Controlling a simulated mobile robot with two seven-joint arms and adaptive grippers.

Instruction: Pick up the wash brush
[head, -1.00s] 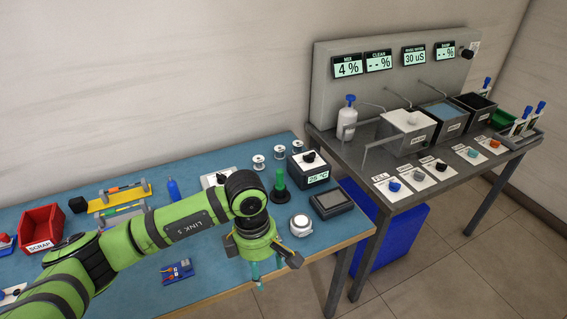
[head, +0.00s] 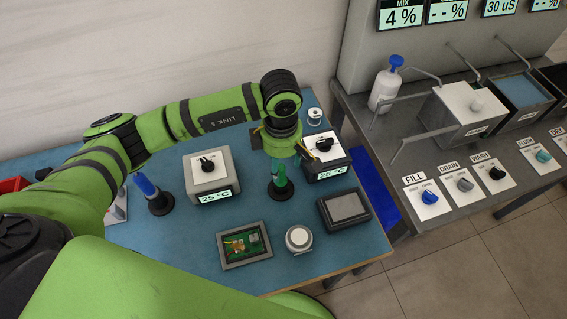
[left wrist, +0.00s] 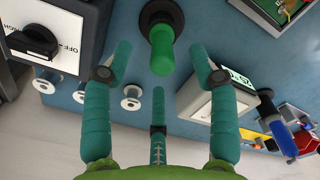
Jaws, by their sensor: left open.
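A green-handled tool (head: 280,187), which appears to be the wash brush, stands upright in a round black holder on the blue bench. In the left wrist view its green handle (left wrist: 162,50) points toward the camera. My left gripper (head: 290,152) is over it in the head view, partly hidden by its own wrist. In the left wrist view the teal fingers of my left gripper (left wrist: 160,72) are spread and hold nothing. The handle end lies just ahead of and between the fingertips, apparently not touched. The bristles are not visible. My right gripper is not in view.
Close by stand a grey dial box (head: 208,172), a black dial box (head: 323,156) and a blue-handled tool (head: 150,192) in a black holder. A round white-topped device (head: 299,240), a dark-framed pad (head: 344,207) and a circuit board tray (head: 244,245) lie nearer the front.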

